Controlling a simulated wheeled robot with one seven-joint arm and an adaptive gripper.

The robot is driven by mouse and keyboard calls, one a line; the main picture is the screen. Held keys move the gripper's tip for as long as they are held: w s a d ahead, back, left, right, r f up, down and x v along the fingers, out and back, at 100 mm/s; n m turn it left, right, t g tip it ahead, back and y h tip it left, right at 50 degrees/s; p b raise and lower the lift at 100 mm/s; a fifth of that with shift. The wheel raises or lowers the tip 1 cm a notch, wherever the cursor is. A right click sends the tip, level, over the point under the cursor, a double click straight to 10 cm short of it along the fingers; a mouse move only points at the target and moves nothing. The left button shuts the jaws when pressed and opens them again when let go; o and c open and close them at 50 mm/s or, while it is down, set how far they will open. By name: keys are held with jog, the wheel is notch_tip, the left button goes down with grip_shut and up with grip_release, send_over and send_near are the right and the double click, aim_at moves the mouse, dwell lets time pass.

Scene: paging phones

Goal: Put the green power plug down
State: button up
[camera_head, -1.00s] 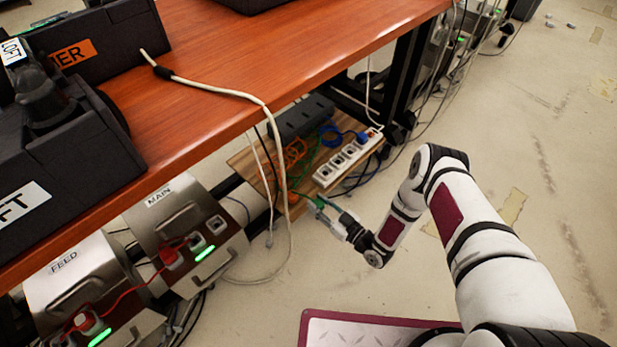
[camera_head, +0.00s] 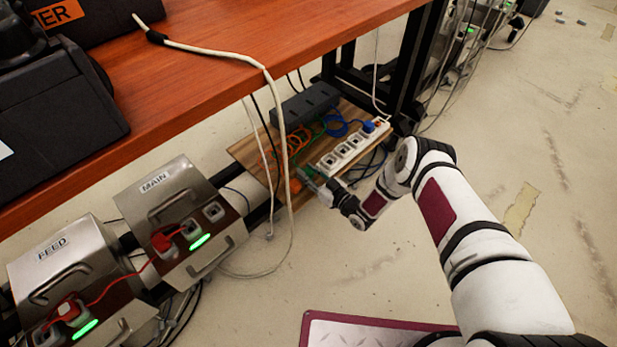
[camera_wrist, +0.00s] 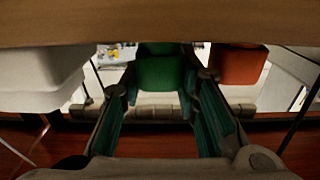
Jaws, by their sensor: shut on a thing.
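The green power plug (camera_wrist: 160,74) is between the two fingers of my gripper (camera_wrist: 160,112) in the wrist view. My gripper is shut on it. In the head view my gripper (camera_head: 314,183) is at the front edge of the low wooden board (camera_head: 243,151), left of the white power strip (camera_head: 329,161). The plug is too small there to make out clearly. A blue plug (camera_head: 369,127) sits at the far end of the strip. Several nearer sockets look empty. Whether the green plug touches the board cannot be told.
An orange-red block (camera_wrist: 241,65) and a white block (camera_wrist: 38,75) flank the green plug in the wrist view. A dark box (camera_head: 305,103) and tangled cables lie on the board. The orange-brown tabletop (camera_head: 270,50) overhangs it, with a white cable (camera_head: 283,150) hanging down. Floor to the right is clear.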

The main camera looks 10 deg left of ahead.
jog(key=shift+f, duration=0.35)
jog(key=o, duration=0.9)
jog(key=shift+c, duration=0.2)
jog(key=shift+r, duration=0.2)
jog(key=p+v, duration=0.4)
jog(key=v, duration=0.8)
jog(key=shift+p, duration=0.4)
